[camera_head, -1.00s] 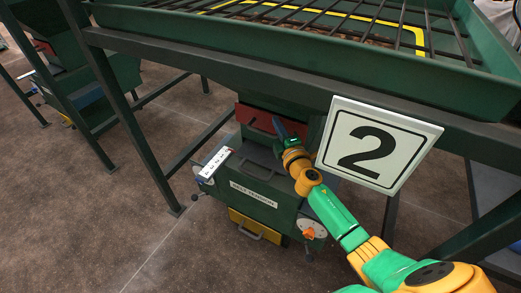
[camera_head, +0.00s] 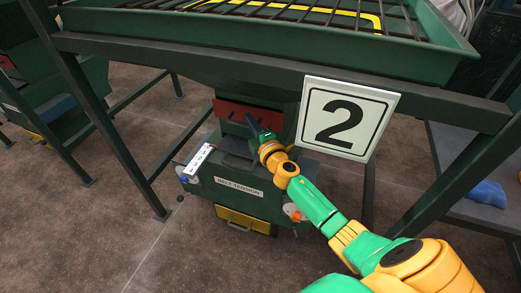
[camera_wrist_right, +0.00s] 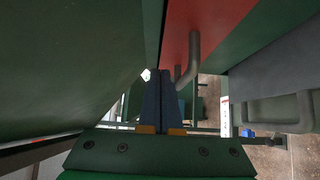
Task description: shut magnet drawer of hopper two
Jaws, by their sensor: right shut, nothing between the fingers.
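The hopper marked with the number plate "2" (camera_head: 344,119) has a red drawer front (camera_head: 236,111) under its green body. The red drawer also fills the top of the right wrist view (camera_wrist_right: 222,20), with a grey bar handle (camera_wrist_right: 193,52) on it. How far the drawer stands out is hard to tell. My right gripper (camera_head: 253,124) is at the right part of the red front and partly hides it. Its blue fingers (camera_wrist_right: 161,88) are closed together and empty, just left of the handle in the wrist view. My left gripper is not in view.
Below the red drawer is a green box labelled "BELT TENSION" (camera_head: 239,187) with a yellow drawer (camera_head: 243,220). A white switch strip (camera_head: 199,159) lies on its left. Dark frame legs (camera_head: 103,128) stand around. A blue cloth-like thing (camera_head: 487,193) lies at right.

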